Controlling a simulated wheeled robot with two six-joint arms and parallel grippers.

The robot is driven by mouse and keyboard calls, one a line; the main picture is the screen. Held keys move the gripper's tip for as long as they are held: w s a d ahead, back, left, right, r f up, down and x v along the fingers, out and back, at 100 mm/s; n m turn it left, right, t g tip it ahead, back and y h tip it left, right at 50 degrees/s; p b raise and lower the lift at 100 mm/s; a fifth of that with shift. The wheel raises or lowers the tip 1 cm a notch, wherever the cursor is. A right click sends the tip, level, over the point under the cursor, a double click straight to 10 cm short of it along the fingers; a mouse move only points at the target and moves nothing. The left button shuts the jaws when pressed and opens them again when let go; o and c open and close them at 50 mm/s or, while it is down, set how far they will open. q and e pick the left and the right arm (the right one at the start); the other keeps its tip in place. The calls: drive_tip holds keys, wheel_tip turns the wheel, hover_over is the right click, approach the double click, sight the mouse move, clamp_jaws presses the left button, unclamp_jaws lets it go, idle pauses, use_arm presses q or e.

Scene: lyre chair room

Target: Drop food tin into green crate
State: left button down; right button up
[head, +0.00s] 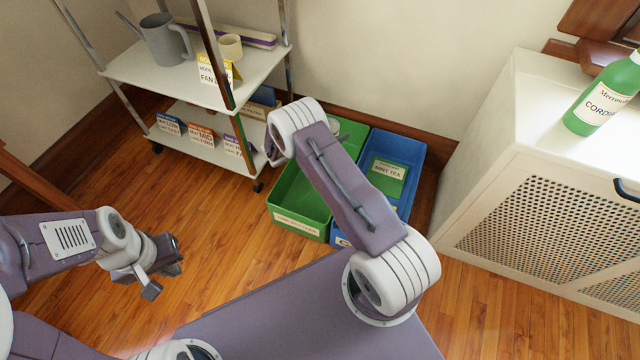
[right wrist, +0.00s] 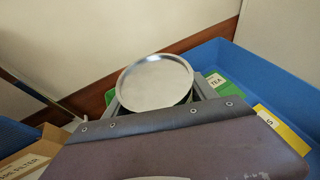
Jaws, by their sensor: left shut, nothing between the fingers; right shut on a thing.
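The food tin (right wrist: 155,80) shows in the right wrist view as a round silver lid, with its side mostly hidden. My right gripper (right wrist: 165,100) is shut on it; its fingers are largely hidden behind the wrist housing. In the head view my right arm reaches over the green crate (head: 300,222) and hides its middle and the gripper. The green crate stands on the floor, and its label faces me. I cannot tell the tin's height above it. My left gripper (head: 163,272) is shut and empty over the floor at the left.
A blue crate (head: 416,150) touches the green crate's right side and holds a green mint tea box (head: 387,172). A white shelf unit (head: 190,78) stands left of the crates. A white cabinet (head: 530,90) bearing a green bottle (head: 603,95) stands at right.

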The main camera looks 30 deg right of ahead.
drive_tip(key=shift+d, duration=0.1)
wheel_tip(320, 180, down, 6)
drive_tip(key=b, duration=0.5)
drive_tip(key=shift+f, duration=0.15)
drive_tip(key=o, duration=1.5)
drive_tip(key=shift+c, duration=0.2)
drive_tip(key=shift+s+a+r, duration=0.1)
drive_tip(key=shift+a+r, duration=0.1)
drive_tip(key=shift+r, duration=0.15)
drive_tip(key=p+v, duration=0.6)
drive_tip(key=v, duration=0.2)
drive_tip(key=shift+a, duration=0.3)
